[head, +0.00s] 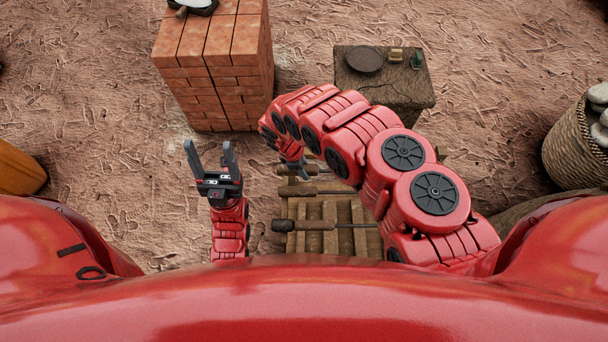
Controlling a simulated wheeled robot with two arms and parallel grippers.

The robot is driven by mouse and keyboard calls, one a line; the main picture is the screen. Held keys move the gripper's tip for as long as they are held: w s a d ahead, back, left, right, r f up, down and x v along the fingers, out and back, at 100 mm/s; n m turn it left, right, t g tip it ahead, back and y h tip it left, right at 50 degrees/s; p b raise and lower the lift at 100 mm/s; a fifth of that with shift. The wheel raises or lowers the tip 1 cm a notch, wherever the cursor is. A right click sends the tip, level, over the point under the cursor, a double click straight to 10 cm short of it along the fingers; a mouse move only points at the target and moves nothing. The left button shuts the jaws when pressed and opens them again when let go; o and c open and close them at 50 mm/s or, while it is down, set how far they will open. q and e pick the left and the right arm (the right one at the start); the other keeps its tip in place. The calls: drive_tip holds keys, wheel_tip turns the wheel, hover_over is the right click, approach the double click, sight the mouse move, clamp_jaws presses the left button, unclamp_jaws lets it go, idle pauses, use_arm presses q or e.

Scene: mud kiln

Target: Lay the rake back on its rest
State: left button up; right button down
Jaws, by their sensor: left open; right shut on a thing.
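The wooden slatted rest (330,211) lies on the ground in front of me, with several long-handled tools across it. My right arm reaches over its far end and bends down. My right gripper (299,166) is mostly hidden by its own arm. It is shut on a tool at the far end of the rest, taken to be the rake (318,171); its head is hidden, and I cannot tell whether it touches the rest. My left gripper (212,156) is open and empty, left of the rest, fingers pointing away from me.
A brick block (211,75) stands beyond my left gripper. A low stone-like stand (385,92) with a dark round plate (365,59) and small items is behind the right arm. A woven basket (572,145) with pale stones stands at right. Bare ground lies left of the rest.

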drive_tip(key=w+f+b, duration=0.6)
drive_tip(key=b, duration=0.3)
drive_tip(key=shift+w+b, duration=0.25)
drive_tip(key=shift+b, duration=0.05)
idle(0.4)
drive_tip(key=shift+a+f+b, duration=0.1)
drive_tip(key=shift+f+b, duration=1)
drive_tip(key=shift+b, duration=0.25)
drive_tip(key=shift+f+b, duration=0.25)
drive_tip(key=shift+b, duration=0.05)
drive_tip(key=shift+s+f, duration=0.1)
drive_tip(key=shift+f, duration=0.05)
drive_tip(key=shift+c, duration=2.2)
unclamp_jaws()
